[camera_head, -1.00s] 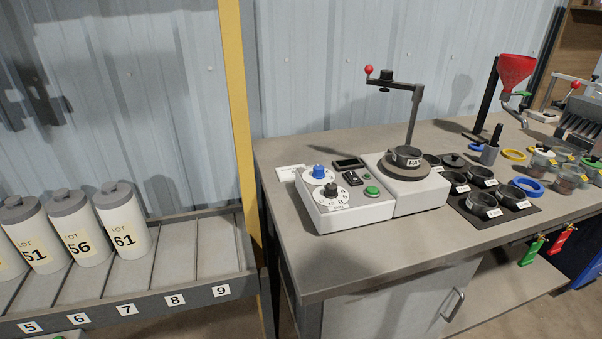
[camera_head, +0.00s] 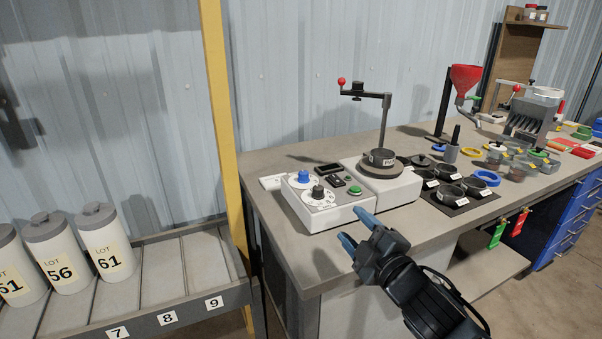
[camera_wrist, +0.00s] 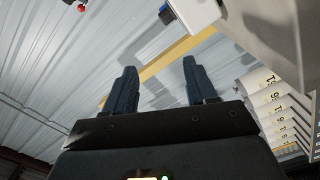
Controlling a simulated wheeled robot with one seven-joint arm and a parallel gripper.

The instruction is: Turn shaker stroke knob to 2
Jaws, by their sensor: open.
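The shaker's control box (camera_head: 340,214) is white and stands at the left end of the grey bench. On its sloped face are a blue knob (camera_head: 304,176) and a black knob (camera_head: 318,191), each on a white dial. The dial numbers are too small to read surely. The shaker base with a round dark pan (camera_head: 382,157) is attached at its right. My gripper (camera_head: 357,229) has blue fingers and is open and empty, in front of the bench's front edge, short of the box. In the wrist view, the two fingers (camera_wrist: 156,88) are spread apart with nothing between them.
A yellow post (camera_head: 222,130) stands left of the bench, beside a rack (camera_head: 165,322) with white lot canisters (camera_head: 108,240). A clamp arm (camera_head: 387,120) rises behind the pan. Black cups (camera_head: 448,193) sit on a mat to the right. A red funnel (camera_head: 466,76) stands farther back.

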